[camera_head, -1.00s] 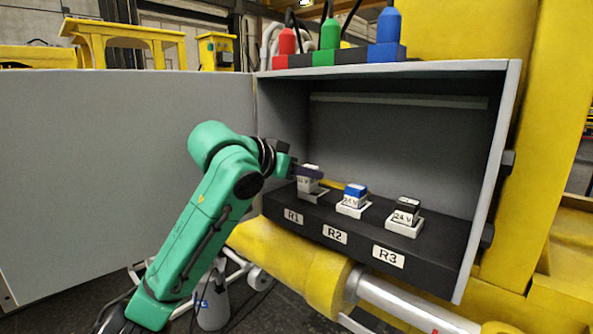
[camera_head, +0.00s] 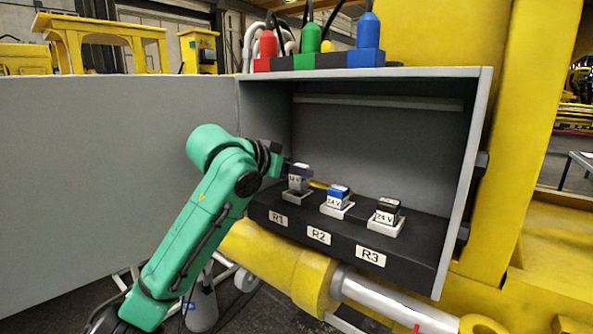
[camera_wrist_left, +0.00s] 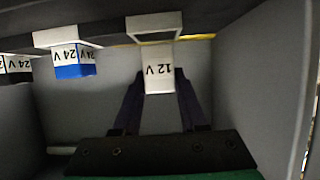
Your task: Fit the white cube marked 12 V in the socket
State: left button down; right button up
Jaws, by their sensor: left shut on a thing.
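The white cube marked 12 V (camera_head: 298,184) is held by my left gripper (camera_head: 297,170), at the R1 socket (camera_head: 291,198). In the left wrist view, which is upside down, the cube (camera_wrist_left: 159,75) sits between the two dark fingers (camera_wrist_left: 159,86) with its label facing the camera. The white frame of the socket (camera_wrist_left: 150,37) is right by the cube's lower end. The cube looks upright and just over the socket opening; whether it touches the socket I cannot tell. My right gripper is not in view.
A blue-topped 24 V cube (camera_head: 338,196) stands in the R2 socket, and a black-topped 24 V cube (camera_head: 387,211) in the R3 socket. The grey box (camera_head: 466,180) walls them in. Red, green and blue plugs (camera_head: 312,36) stand on its top.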

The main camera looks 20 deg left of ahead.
pick_arm(q)
jog(key=shift+s+a, duration=0.1)
jog(key=shift+s, duration=0.1)
jog(key=shift+f+b, duration=0.65)
jog(key=shift+f, duration=0.4)
dwell(0.3)
jog(key=shift+c, duration=1.8)
grip_release()
jog(key=shift+s+a+r, duration=0.1)
jog(key=shift+s+r, duration=0.05)
jog(key=shift+s, duration=0.2)
jog(key=b+v, duration=0.3)
jog(key=v, duration=1)
jog(key=shift+s+b, duration=0.35)
jog(key=shift+b, duration=0.05)
